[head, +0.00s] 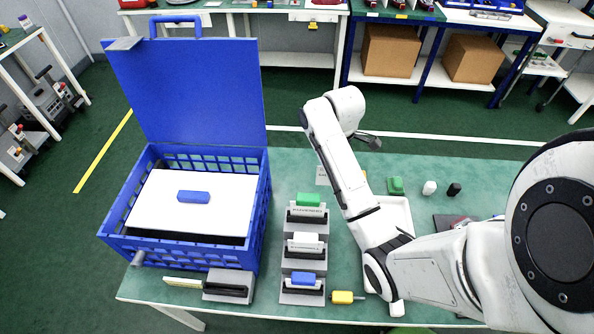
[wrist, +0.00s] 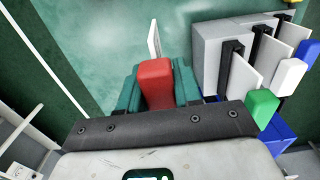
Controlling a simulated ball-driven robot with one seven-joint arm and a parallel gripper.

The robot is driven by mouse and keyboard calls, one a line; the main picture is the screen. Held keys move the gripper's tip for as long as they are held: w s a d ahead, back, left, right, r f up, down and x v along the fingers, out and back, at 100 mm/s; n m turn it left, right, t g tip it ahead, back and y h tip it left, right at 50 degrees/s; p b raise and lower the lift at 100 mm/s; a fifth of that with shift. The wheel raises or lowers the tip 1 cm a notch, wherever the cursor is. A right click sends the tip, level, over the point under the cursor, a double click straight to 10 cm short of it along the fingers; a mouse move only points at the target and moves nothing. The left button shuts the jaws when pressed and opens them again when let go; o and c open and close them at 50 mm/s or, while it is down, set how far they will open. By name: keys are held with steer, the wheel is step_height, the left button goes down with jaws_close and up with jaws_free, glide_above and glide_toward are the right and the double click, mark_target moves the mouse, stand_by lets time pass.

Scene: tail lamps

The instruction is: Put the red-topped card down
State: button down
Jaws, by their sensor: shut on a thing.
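My gripper (wrist: 156,88) is shut on the red-topped card in the wrist view. The card's red top (wrist: 155,82) sits between the teal fingers, and its white plate (wrist: 153,38) points away above the green table. In the head view the card is not visible, and my arm covers part of the table. A stepped grey rack (wrist: 208,48) stands to the right of my gripper. It holds cards with green (wrist: 262,108), white (wrist: 289,76) and blue tops. In the head view these are the green (head: 309,199), white (head: 305,238) and blue (head: 303,279) tops.
A blue crate (head: 262,205) with its lid raised stands at left, holding a white board with a blue handle. A grey slotted holder (head: 228,284) and a yellow-handled item (head: 343,297) lie near the front edge. A white tray (head: 400,212) is partly behind my arm.

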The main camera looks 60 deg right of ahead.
steer(key=shift+w+d+f+b, duration=1.45)
steer(key=shift+w+f, duration=0.35)
steer(key=shift+f, duration=0.35)
steer(key=shift+w+d+f+b, duration=1.4)
steer(key=shift+w+f, duration=0.4)
steer(key=shift+f, duration=0.4)
steer(key=shift+w+d+f+b, duration=1.3)
steer(key=shift+w+d+f, duration=0.4)
steer(key=shift+f, duration=0.45)
steer(key=shift+w+a+f, duration=0.1)
steer(key=c, duration=0.8)
jaws_free()
step_height(320, 180, up, 12)
steer(key=shift+r, duration=0.15)
